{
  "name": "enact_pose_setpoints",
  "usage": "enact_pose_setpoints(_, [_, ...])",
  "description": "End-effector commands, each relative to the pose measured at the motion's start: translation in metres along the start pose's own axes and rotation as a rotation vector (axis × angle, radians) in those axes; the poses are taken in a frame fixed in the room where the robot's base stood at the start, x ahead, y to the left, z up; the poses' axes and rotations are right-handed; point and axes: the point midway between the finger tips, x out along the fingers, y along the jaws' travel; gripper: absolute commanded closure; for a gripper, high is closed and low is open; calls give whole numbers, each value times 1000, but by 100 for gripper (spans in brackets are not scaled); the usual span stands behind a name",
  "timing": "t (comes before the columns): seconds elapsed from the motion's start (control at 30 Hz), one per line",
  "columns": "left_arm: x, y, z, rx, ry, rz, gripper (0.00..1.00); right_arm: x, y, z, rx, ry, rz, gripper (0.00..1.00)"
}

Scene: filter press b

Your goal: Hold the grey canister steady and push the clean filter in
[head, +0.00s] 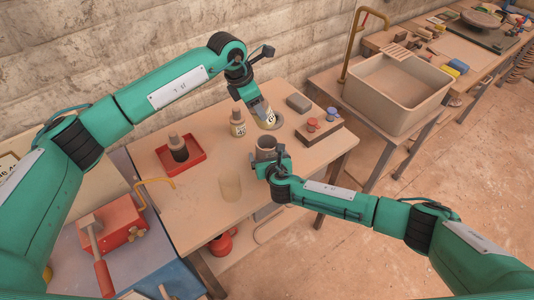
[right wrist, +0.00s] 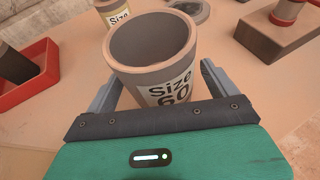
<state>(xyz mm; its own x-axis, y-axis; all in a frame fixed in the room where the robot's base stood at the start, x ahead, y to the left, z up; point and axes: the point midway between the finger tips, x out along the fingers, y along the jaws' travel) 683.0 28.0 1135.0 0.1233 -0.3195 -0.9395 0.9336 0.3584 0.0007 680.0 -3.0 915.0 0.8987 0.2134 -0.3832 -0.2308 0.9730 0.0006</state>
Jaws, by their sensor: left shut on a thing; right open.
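The grey canister (head: 266,145) stands upright and open-topped on the table. In the right wrist view the canister (right wrist: 150,62) has a "Size 60" label and looks empty inside. My right gripper (right wrist: 152,85) is open, with one finger on each side of it. My left gripper (head: 261,109) is shut on a pale, labelled filter (head: 268,121), held tilted behind the canister. Its upper part is hidden by the fingers. Another filter (head: 237,127), with a yellowish label and a knob, stands left of it. A dark filter (head: 178,150) stands in the red tray (head: 198,158).
A red box with a hammer (head: 112,230) is at left, a sink (head: 398,88) at right.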

Motion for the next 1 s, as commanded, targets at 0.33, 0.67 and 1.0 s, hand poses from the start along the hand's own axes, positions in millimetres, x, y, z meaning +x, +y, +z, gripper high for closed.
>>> enact_pose_setpoints(0.33, [0,0,0,0,0,0,73,14,0,0,0,1,1,11])
enact_pose_setpoints(0.67, [0,0,0,0,0,0,73,14,0,0,0,0,0,38])
enact_pose_setpoints(1.0, [3,0,3,-36,28,13,73,14,0,0,0,1,0,70])
